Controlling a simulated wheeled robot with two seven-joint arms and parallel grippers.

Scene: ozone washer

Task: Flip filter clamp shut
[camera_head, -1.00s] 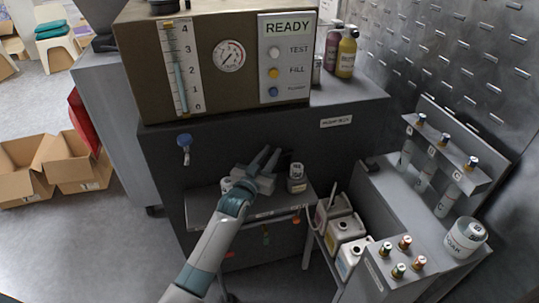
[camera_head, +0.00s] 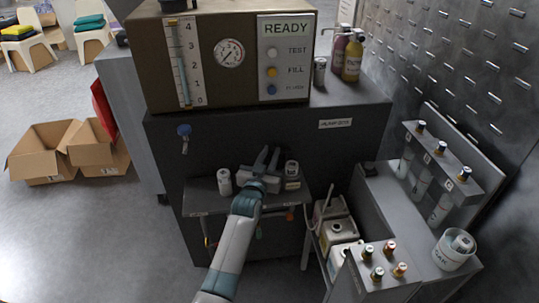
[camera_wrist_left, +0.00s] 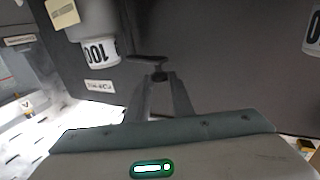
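My left gripper (camera_head: 270,152) reaches over the small grey shelf (camera_head: 203,199) on the front of the dark cabinet, pointing at its face. Its two fingers are spread apart. In the left wrist view a dark T-shaped handle (camera_wrist_left: 147,58) with a round knob below it, which looks like the filter clamp, lies at the fingertips (camera_wrist_left: 161,82). I cannot tell whether the fingers touch it. In the head view I cannot make out the clamp by the gripper. My right gripper is in neither view.
White cups stand on the shelf left (camera_head: 224,182) and right (camera_head: 291,168) of the gripper. Above are a gauge (camera_head: 230,53) and a READY panel (camera_head: 286,57). A blue tap (camera_head: 184,130) is at left. White jugs (camera_head: 343,232) and a bottle rack (camera_head: 437,155) are at right.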

